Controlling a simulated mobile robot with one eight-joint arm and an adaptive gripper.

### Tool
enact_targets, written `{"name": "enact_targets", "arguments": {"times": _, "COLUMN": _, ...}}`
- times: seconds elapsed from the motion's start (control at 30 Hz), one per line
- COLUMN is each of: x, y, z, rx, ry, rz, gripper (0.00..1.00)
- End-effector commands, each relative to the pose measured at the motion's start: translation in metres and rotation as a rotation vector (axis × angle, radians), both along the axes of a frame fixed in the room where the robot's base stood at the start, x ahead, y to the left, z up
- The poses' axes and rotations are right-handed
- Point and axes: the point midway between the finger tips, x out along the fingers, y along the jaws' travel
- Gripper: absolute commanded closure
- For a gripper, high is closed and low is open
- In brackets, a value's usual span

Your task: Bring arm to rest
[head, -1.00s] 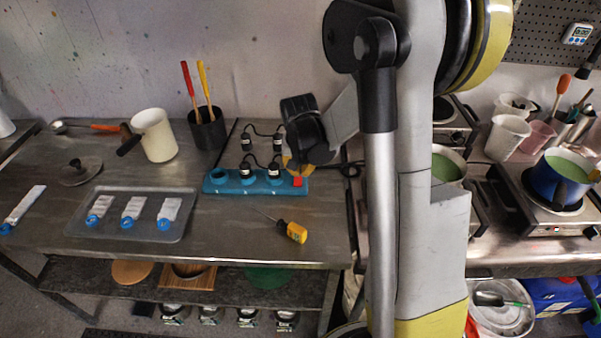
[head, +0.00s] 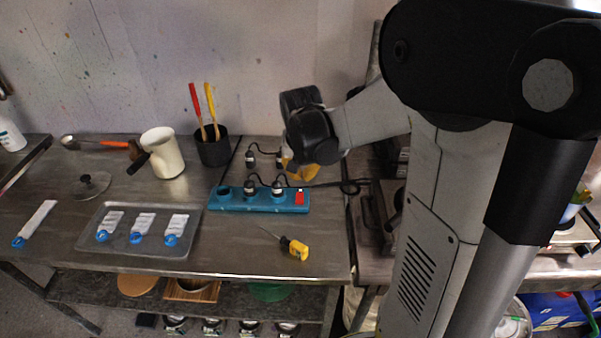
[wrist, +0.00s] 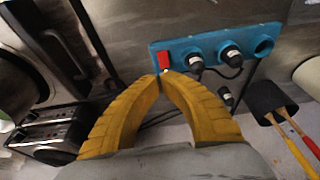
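My gripper (head: 302,172) hangs above the right end of the blue socket block (head: 230,201), near its red switch (head: 299,197). In the wrist view its two yellow fingers (wrist: 160,78) curve together and meet at the tips, with nothing seen between them. The fingertips appear just short of the red switch (wrist: 164,60) there; the exact gap cannot be told. Two black plugs with cables sit in the block's sockets, and the left socket is empty. My forearm reaches in from the right and covers much of that side of the head view.
A tray (head: 84,243) with several white packets, a yellow-handled screwdriver (head: 298,250), a cream pitcher (head: 165,158) and a black tool cup (head: 213,152) stand on the steel bench. A hot-plate counter lies right, mostly hidden by my arm.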

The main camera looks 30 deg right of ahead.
Motion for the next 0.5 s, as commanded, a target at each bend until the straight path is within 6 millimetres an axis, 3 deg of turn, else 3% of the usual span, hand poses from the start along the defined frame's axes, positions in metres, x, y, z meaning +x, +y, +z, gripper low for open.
{"name": "enact_targets", "arguments": {"times": 0.3, "x": -0.002, "y": 0.003, "z": 0.002, "rx": -0.001, "ry": -0.005, "rz": 0.01, "gripper": 1.0}}
{"name": "enact_targets", "arguments": {"times": 0.5, "x": -0.028, "y": 0.038, "z": 0.027, "rx": -0.016, "ry": -0.068, "rz": 0.129, "gripper": 1.0}}
